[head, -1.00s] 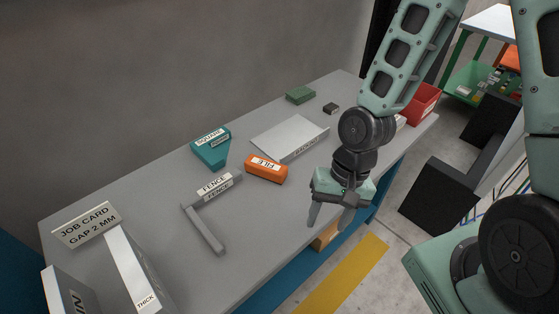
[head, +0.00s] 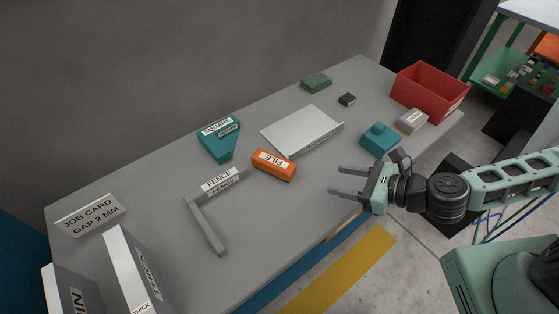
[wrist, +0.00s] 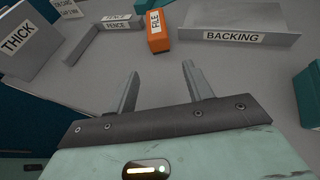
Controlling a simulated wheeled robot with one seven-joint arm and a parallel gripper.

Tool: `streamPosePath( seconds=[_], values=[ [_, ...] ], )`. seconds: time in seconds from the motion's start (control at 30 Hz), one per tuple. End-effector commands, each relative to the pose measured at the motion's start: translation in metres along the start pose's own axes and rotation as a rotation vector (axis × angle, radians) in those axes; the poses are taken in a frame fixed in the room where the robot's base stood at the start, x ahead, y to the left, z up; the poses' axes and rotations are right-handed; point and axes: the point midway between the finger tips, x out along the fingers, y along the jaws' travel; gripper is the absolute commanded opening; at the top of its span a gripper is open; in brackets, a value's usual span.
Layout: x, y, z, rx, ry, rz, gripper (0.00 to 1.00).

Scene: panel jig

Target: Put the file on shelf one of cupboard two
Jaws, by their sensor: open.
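The file, an orange block with a white FILE label (head: 273,166), lies on the grey bench between the fence and the backing panel. It also shows in the wrist view (wrist: 159,40), ahead of my fingertips. My gripper (head: 335,182) is open and empty. It is at the bench's front edge, to the right of the file and apart from it, with its fingers pointing left. In the wrist view my two fingers (wrist: 160,77) are spread with nothing between them. I cannot make out cupboard two or its shelf one in these views.
Bare bench lies between file and gripper.

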Motion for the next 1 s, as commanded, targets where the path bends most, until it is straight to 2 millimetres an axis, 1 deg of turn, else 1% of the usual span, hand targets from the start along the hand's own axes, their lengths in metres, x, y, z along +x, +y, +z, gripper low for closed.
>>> streamPosePath(
  seconds=[0.13, 0.4, 0.53, 0.67, 0.7, 0.8, 0.9, 1.0],
  values=[
    [0.018, 0.001, -0.006, -0.002, -0.001, 0.003, 0.51],
    [0.053, 0.002, -0.007, -0.005, -0.001, 0.004, 0.51],
    [0.064, 0.001, -0.007, -0.005, 0.001, 0.003, 0.51],
    [0.076, 0.002, -0.006, -0.005, 0.0, 0.004, 0.51],
    [0.083, 0.002, -0.002, -0.005, 0.0, 0.005, 0.51],
    [0.101, 0.002, -0.001, -0.002, 0.0, 0.004, 0.51],
    [0.112, 0.001, 0.001, -0.002, 0.0, 0.003, 0.51],
    [0.119, 0.001, 0.001, -0.002, 0.001, 0.002, 0.51]
  ],
)
